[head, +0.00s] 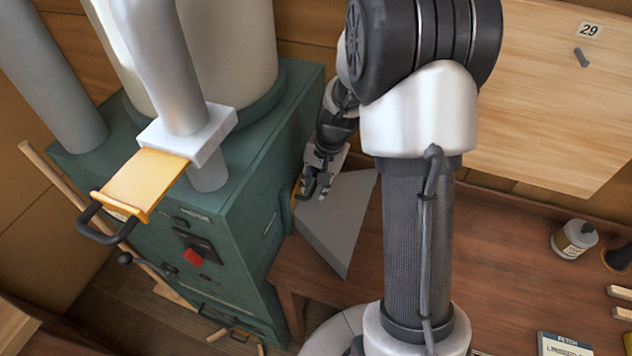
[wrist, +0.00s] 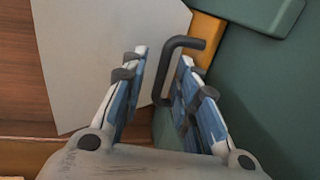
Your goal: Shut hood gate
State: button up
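A black bent handle (wrist: 168,68) on an orange gate plate (wrist: 207,32) shows in the wrist view, at the side of a green cabinet (wrist: 255,75). A pale grey hood (wrist: 90,50) lies beside it on the left. My gripper (wrist: 164,56) is open, with the handle between its two fingers; I cannot tell whether either finger touches it. In the head view my gripper (head: 314,196) reaches down between the green cabinet (head: 250,215) and the grey hood (head: 335,222). Only a sliver of the orange plate (head: 296,189) shows there, and the handle is hidden.
Another orange gate (head: 145,185) with a black handle sticks out of a pipe collar above the cabinet. A red switch (head: 194,257) is on the cabinet front. My arm blocks the middle.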

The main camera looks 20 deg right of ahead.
jog(key=shift+w, duration=0.1)
notch_tip(320, 180, up, 12)
jog(key=s+d, duration=0.1)
jog(key=shift+s+d, duration=0.35)
jog(key=shift+f, duration=0.1)
dwell(0.3)
jog(key=s+a+r+n+t+h, duration=0.1)
jog(key=s+a+r+n, duration=0.3)
jog(key=s+a+r, duration=0.4)
jog(key=s+a+n+t, duration=0.1)
jog(key=s+n, duration=0.1)
jog(key=s, duration=0.5)
jog(key=s+a+r+n+t, duration=0.1)
jog(key=s+a+n, duration=0.1)
jog(key=s, duration=0.5)
jog(key=shift+n+h, duration=0.3)
jog(key=shift+n, duration=0.2)
